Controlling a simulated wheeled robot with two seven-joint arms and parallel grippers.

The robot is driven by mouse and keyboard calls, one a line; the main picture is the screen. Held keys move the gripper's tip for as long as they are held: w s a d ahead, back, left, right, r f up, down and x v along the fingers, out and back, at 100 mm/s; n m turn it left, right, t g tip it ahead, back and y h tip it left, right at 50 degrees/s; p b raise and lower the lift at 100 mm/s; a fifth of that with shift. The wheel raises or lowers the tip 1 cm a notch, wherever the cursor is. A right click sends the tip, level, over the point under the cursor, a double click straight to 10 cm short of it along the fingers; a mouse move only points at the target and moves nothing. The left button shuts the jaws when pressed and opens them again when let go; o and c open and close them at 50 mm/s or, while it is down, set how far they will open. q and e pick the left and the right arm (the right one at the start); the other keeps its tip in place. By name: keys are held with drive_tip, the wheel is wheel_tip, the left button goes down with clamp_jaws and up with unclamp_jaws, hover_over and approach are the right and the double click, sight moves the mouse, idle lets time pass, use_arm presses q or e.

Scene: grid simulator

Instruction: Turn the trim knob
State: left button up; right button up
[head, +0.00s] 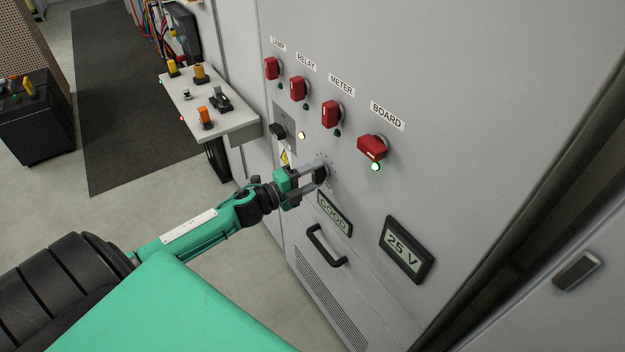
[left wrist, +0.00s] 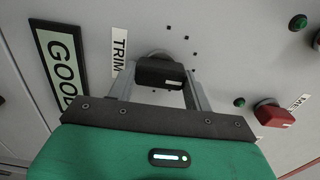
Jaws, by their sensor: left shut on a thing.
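The trim knob (head: 320,174) is a small black knob on the grey cabinet front, with dark marks around it. In the left wrist view the knob (left wrist: 160,72) sits beside a label reading TRIM (left wrist: 120,52). My left gripper (head: 316,176) is shut on the knob, with one finger on each side of it. A display (head: 335,213) below the knob reads GOOD, and another display (head: 407,250) reads 25 V. My right gripper is not in view.
Red switches labelled LAMP (head: 272,68), RELAY (head: 298,88), METER (head: 331,114) and BOARD (head: 372,147) stick out above the knob. The green light under BOARD is lit. A black handle (head: 326,246) is below. A small shelf (head: 235,120) with controls juts out at left.

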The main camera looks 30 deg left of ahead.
use_arm(q)
drive_tip(key=m+b, duration=0.1)
drive_tip(key=m, duration=0.2)
drive_tip(key=shift+f, duration=0.2)
drive_tip(key=shift+m+b, duration=0.8)
drive_tip(key=shift+m, duration=0.7)
drive_tip(key=o, duration=1)
drive_tip(key=shift+r, duration=0.1)
drive_tip(key=shift+s, duration=0.1)
